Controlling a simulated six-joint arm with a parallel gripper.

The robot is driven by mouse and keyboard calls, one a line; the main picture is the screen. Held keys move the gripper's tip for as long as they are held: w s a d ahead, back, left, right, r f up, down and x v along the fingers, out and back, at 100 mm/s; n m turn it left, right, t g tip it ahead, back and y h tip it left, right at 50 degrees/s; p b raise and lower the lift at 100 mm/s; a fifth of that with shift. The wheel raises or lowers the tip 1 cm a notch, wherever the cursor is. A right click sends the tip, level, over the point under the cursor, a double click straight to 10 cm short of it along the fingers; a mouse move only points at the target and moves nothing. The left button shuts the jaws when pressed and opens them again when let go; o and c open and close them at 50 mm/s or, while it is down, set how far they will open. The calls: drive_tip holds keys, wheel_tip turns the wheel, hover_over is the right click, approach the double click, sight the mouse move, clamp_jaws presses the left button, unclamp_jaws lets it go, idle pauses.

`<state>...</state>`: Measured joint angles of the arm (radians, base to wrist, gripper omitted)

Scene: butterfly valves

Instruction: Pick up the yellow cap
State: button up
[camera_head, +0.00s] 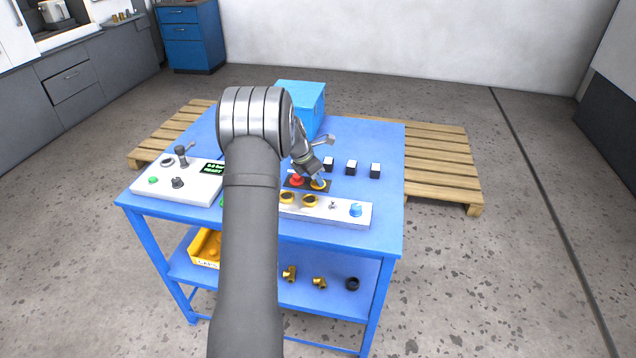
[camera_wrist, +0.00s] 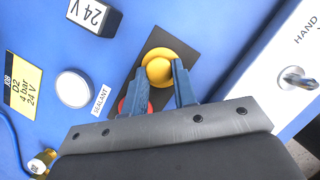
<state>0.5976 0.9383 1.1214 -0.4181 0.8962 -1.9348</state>
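The yellow cap (camera_wrist: 158,67) is round with a raised middle knob. It sits on a dark plate (camera_wrist: 185,42) on the blue table. In the head view the yellow cap (camera_head: 319,186) shows just under my gripper (camera_head: 319,179). In the wrist view my gripper (camera_wrist: 160,76) has its two blue fingers apart, one on each side of the cap's lower part. I cannot tell whether either finger touches it. A red cap (camera_head: 297,181) is beside the yellow one on the same plate, and in the wrist view it is mostly hidden behind a finger.
Several black-and-white blocks (camera_head: 351,167) are behind to the right. A blue box (camera_head: 303,97) is at the back. A control panel (camera_head: 160,187) is at the left.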

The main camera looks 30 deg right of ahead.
drive_tip(key=shift+c, duration=0.4)
wheel_tip(320, 180, up, 4)
drive_tip(key=shift+f, duration=0.1)
drive_tip(key=s+d+r, duration=0.4)
drive_tip(key=s+r, duration=0.3)
drive_tip(key=s, duration=0.3)
drive_tip(key=a+n, duration=0.2)
drive_tip(key=a, duration=0.2)
drive_tip(key=w+a+f+n+t, duration=0.1)
drive_tip(key=a+n, duration=0.1)
drive_tip(key=a, duration=0.1)
drive_tip(key=a+f+n+t, duration=0.1)
drive_tip(key=a+n, duration=0.1)
drive_tip(key=a, duration=0.2)
drive_tip(key=shift+w+a+y, duration=0.3)
drive_tip(key=shift+w+y, duration=0.05)
drive_tip(key=shift+y, duration=0.05)
drive_tip(key=shift+f, duration=2.25)
drive_tip(key=shift+f, duration=0.15)
